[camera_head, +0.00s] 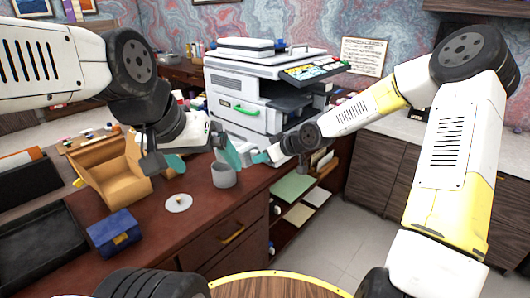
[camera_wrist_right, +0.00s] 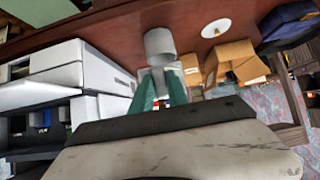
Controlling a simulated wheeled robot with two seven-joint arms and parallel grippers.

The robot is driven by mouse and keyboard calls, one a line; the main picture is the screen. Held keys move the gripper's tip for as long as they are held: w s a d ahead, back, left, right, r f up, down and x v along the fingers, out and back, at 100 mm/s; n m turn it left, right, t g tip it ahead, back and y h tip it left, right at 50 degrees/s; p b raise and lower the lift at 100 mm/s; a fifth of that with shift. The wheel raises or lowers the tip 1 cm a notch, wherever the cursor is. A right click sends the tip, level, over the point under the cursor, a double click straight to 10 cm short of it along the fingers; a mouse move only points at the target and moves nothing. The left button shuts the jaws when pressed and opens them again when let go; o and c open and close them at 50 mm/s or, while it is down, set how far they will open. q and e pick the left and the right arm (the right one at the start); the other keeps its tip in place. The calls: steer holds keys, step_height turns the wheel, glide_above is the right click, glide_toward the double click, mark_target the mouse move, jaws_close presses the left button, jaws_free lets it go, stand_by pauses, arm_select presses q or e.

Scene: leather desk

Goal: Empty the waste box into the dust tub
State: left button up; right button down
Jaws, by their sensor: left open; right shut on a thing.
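The dust tub, a grey cylinder (camera_head: 223,175), stands on the brown desk near its right edge. It also shows in the right wrist view (camera_wrist_right: 159,43), just beyond my right fingertips. My right gripper (camera_head: 249,154) reaches in from the right beside the tub. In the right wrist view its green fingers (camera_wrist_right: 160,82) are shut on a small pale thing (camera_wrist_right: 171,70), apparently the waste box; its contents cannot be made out. My left gripper (camera_head: 203,157) is open, with its green pads spread apart, at the left and back of the tub. It hides part of the desk.
An open cardboard box (camera_head: 117,181) stands at the left, with a blue box (camera_head: 115,232) in front. A white disc (camera_head: 178,203) lies near the desk's front edge. A large printer (camera_head: 262,90) stands behind. The desk between disc and tub is clear.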

mark_target(251, 150)
steer(key=shift+w+a+r+g+h, duration=0.3)
steer(key=shift+a+r+g+h, duration=0.15)
steer(key=shift+r, duration=0.2)
steer(key=shift+w+a+r+g+h, duration=0.25)
steer(key=shift+a+r+g+h, duration=0.1)
steer(key=shift+r+h, duration=0.25)
steer(key=shift+w+a+r+g+h, duration=0.3)
steer(key=shift+r+g+h, duration=0.15)
steer(key=shift+r, duration=0.2)
stand_by(0.4)
steer(key=shift+w+a+r+g+h, duration=0.55)
steer(key=shift+w+a+r+h, duration=0.15)
steer(key=shift+a+r, duration=0.15)
steer(key=shift+r, duration=0.1)
stand_by(0.3)
stand_by(0.8)
steer(key=shift+w+a+r+g+h, duration=0.3)
steer(key=shift+w+a+r+h, duration=0.15)
steer(key=shift+a, duration=0.15)
steer(key=shift+w+a+r+g+h, duration=0.3)
steer(key=shift+w+a+r+h, duration=0.15)
steer(key=shift+a, duration=0.15)
stand_by(2.4)
